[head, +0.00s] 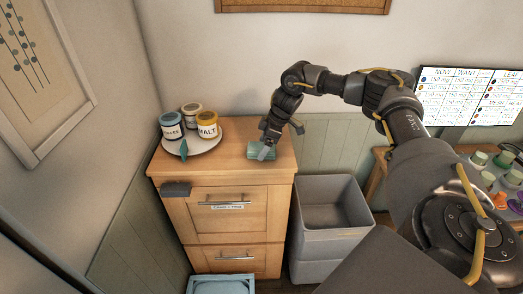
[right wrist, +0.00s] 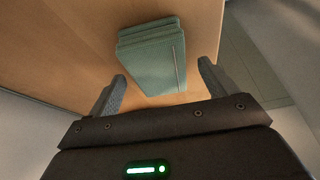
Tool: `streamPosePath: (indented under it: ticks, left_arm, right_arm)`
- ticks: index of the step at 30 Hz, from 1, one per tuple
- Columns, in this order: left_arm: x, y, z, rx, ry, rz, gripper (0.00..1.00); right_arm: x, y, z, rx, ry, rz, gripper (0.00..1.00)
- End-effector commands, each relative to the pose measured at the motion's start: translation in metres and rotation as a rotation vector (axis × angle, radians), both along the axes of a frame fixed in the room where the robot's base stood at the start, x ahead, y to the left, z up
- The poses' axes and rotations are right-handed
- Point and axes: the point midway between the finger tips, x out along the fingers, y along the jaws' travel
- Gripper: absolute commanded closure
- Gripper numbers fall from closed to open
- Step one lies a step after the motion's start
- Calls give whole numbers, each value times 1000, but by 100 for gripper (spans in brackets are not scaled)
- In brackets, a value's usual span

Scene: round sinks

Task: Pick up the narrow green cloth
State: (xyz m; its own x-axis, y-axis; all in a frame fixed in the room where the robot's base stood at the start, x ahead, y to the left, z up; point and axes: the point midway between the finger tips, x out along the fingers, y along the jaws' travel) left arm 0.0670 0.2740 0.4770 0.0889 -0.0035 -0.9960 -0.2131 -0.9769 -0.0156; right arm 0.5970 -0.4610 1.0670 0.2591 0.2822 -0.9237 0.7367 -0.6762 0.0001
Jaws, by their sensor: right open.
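A folded green cloth (head: 257,152) lies on the right part of the wooden cabinet top, partly hidden by my gripper. In the right wrist view the folded cloth (right wrist: 152,58) shows as a small layered stack just beyond and between the open fingers. My right gripper (head: 268,150) points down over the cloth; its two fingers (right wrist: 162,88) are apart with nothing held. A narrow dark-green piece (head: 183,149), perhaps cloth, hangs at the front of the round tray. My left gripper is not in view.
A round white tray (head: 207,145) with several labelled jars stands on the cabinet's left (head: 230,158). A dark grey block (head: 176,189) is at its front left edge. A grey bin (head: 331,205) stands right of the cabinet, and a side table with colored items is farther right.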

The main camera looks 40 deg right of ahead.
Motion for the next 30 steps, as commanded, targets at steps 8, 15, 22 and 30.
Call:
streamPosePath:
  ticks: [8,15,22,30]
  left_arm:
    - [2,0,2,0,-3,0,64]
    - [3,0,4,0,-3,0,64]
    - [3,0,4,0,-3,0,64]
    - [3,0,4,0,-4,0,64]
  right_arm:
    - [0,0,-1,0,1,0,15]
    - [0,0,-4,0,0,0,15]
    - [0,0,-5,0,0,0,15]
    - [0,0,-5,0,0,0,44]
